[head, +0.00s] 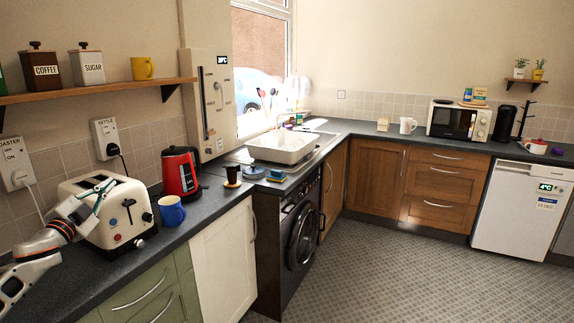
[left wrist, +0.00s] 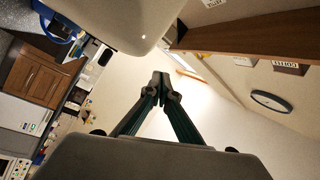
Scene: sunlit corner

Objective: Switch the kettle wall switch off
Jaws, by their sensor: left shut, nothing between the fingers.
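The kettle wall switch (head: 104,138) is a white plate labelled KETTLE on the left wall, below the shelf, with a black plug in it. Whether its rocker is on or off is too small to tell. The red kettle (head: 181,172) stands on the counter to its right. My left gripper (head: 104,187) is over the white toaster (head: 118,222), below the switch plate and apart from it. In the left wrist view its dark green fingers (left wrist: 160,82) meet at the tips with nothing between them. My right gripper is not in view.
A second switch plate labelled TOASTER (head: 15,165) is at the far left, with a white plug and cord. A blue mug (head: 172,212) stands beside the toaster. The wooden shelf (head: 100,89) with canisters and a yellow mug overhangs the switches.

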